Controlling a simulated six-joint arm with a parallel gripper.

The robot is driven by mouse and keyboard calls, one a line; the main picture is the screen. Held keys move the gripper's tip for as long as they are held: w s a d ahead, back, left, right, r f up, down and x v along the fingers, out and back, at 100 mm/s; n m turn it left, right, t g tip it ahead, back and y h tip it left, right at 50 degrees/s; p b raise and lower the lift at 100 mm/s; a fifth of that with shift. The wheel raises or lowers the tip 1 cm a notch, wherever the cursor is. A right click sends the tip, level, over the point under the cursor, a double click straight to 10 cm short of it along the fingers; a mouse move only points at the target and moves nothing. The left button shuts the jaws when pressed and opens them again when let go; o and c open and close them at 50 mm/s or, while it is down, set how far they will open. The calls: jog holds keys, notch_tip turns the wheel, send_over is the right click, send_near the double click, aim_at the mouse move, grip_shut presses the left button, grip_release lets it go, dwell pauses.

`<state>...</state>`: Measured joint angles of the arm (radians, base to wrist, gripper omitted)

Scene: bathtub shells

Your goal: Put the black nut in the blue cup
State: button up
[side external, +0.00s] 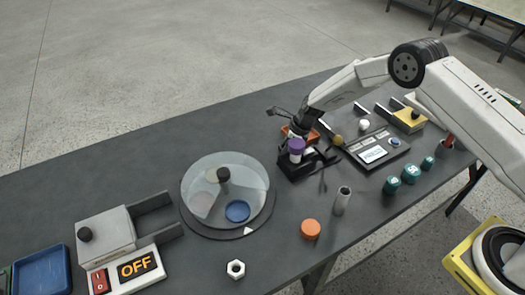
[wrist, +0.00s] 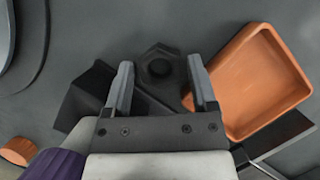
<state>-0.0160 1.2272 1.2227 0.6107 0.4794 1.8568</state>
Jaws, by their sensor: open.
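The black nut (wrist: 159,64) lies on the dark surface in the wrist view, between and slightly beyond the fingertips of my gripper (wrist: 160,78). The gripper is open, with one finger on each side of the nut and no clear contact. In the side view my gripper (side external: 298,132) is low over the cluttered middle of the table, and I cannot make out the nut there. A round blue thing, apparently the blue cup (side external: 237,211), sits on the round turntable under a clear cover. It is not in the wrist view.
An orange tray (wrist: 245,112) lies close right of my gripper. A purple cylinder (side external: 297,146) stands by a black holder (side external: 292,170). The clear cover (side external: 207,170) has a black knob. A white nut (side external: 236,269) and orange cap (side external: 310,229) lie in front.

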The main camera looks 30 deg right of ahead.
dwell(0.5)
grip_shut()
jog(key=shift+r, duration=0.1)
notch_tip(320, 180, up, 10)
dwell(0.8)
jog(key=shift+s, duration=0.1)
dwell(0.6)
jog(key=s+d+r+n+g+h, duration=0.1)
jog(key=s+d+r+n+g, duration=0.1)
jog(key=s+n, duration=0.4)
jog(key=s+d+r+n+g+h, duration=0.1)
jog(key=s+r+n+g, duration=0.2)
jog(key=s+n, duration=0.4)
jog(key=s+d+r+n+g+h, duration=0.1)
jog(key=s+n, duration=0.6)
jog(key=n, duration=0.7)
jog(key=shift+s+d+r+g, duration=0.15)
jog(key=shift+d+r+g, duration=0.55)
jog(key=shift+d+g, duration=0.1)
